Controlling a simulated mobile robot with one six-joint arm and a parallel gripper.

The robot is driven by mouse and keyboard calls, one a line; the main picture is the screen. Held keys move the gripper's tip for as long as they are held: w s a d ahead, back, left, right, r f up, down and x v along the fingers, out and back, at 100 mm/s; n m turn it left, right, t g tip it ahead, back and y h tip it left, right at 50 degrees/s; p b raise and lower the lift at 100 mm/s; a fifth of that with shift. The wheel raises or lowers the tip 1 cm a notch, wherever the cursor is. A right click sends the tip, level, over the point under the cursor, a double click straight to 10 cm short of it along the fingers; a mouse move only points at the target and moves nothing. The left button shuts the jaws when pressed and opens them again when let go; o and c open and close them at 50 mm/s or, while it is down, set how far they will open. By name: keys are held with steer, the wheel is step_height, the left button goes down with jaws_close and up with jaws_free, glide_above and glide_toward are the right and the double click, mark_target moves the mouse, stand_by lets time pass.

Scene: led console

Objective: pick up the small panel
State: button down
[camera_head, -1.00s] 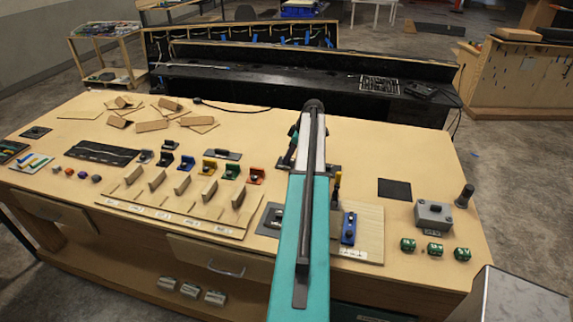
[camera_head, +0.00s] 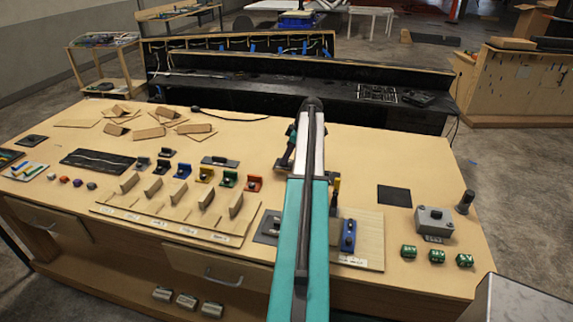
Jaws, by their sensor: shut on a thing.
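My teal and grey arm reaches forward over the front middle of the bench (camera_head: 440,170). Dark and teal parts show beside it on the left, but I cannot make out my gripper's jaws, which the arm hides. I cannot tell for sure which piece is the small panel. A flat dark square (camera_head: 394,195) lies on the right of the bench. Several light wooden pieces (camera_head: 149,132) lie at the back left. A grey plate (camera_head: 268,227) is partly covered by my arm.
A wooden board with upright dividers (camera_head: 207,197) and several coloured blocks (camera_head: 254,183) is left of the arm. A blue part (camera_head: 348,236) is on a board at right. A grey box (camera_head: 433,222) and several green cubes (camera_head: 436,256) stand at the right.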

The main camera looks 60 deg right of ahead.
steer(key=s+a+b, duration=0.2)
steer(key=s, duration=0.3)
steer(key=s+a+r+b, duration=0.1)
steer(key=s+a+b, duration=0.1)
steer(key=s, duration=0.3)
steer(key=s+a+b, duration=0.2)
steer(key=s, duration=0.2)
steer(key=shift+s+r, duration=0.4)
steer(key=shift+m+h, duration=0.3)
steer(key=shift+m, duration=0.6)
steer(key=w+a, duration=0.8)
steer(key=w, duration=0.1)
steer(key=w+a+b, duration=0.1)
steer(key=w+a, duration=0.8)
steer(key=w+a+r+b, duration=0.1)
steer(key=w+a, duration=0.8)
steer(key=shift+w+a+r, duration=0.1)
steer(key=w+a+b, duration=0.1)
steer(key=w+a, duration=0.2)
steer(key=a, duration=0.9)
steer(key=w+a+m, duration=0.1)
steer(key=w+a, duration=0.2)
steer(key=a, duration=1)
steer(key=w+a+b, duration=0.1)
steer(key=w+a, duration=0.1)
steer(key=a, duration=1)
steer(key=shift+w+a+r+m+h+b, duration=0.25)
steer(key=shift+w+r+m+h+b, duration=0.05)
steer(key=shift+w+r+m+h, duration=0.1)
steer(key=shift+d, duration=0.1)
